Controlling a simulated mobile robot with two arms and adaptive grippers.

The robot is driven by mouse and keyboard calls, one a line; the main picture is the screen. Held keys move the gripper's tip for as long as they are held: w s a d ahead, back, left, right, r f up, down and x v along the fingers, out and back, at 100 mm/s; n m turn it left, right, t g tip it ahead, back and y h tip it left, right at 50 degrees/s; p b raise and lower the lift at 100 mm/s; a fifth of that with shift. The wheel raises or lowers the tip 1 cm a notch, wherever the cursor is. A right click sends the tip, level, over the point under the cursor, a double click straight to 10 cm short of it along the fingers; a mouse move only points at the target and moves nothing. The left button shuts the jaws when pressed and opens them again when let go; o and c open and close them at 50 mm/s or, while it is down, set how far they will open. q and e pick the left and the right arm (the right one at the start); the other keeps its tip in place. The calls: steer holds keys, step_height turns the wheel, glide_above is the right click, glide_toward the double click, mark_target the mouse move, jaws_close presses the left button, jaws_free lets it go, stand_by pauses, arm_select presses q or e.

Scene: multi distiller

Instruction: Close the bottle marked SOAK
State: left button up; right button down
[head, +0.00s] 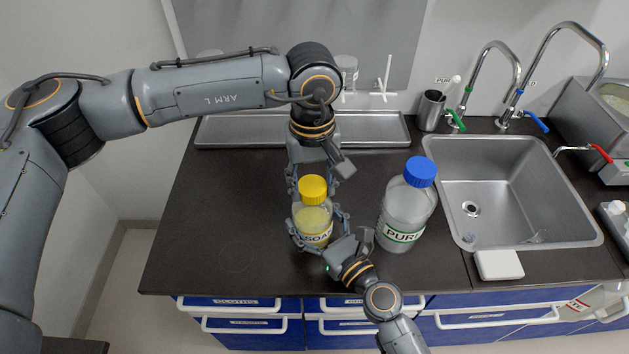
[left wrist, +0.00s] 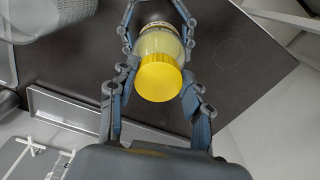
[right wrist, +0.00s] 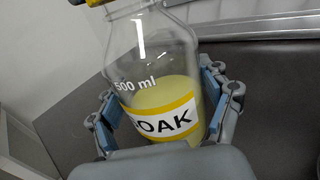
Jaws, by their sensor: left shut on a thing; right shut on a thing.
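The SOAK bottle (head: 316,226), clear with pale yellow liquid, stands upright on the dark counter; its label also shows in the right wrist view (right wrist: 170,122). A yellow cap (head: 312,187) is over its mouth; it faces me in the left wrist view (left wrist: 158,78). My left gripper (head: 311,182) reaches from behind and is shut on the cap. My right gripper (head: 317,231) is shut on the bottle's body from the front, with a finger on each side in the right wrist view. The neck under the cap is mostly hidden; I cannot tell whether the cap is seated.
A larger bottle marked PURE (head: 403,222) with a blue cap stands close on the right. Beyond it is a sink (head: 560,230) with taps. A long metal tray (head: 240,130) lies at the back. The counter left of the SOAK bottle is clear.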

arm_select(q)
steer(key=m, duration=0.6)
steer(key=shift+a, duration=0.15)
steer(key=o, duration=0.9)
step_height(320, 180, up, 12)
arm_select(e)
jaws_free()
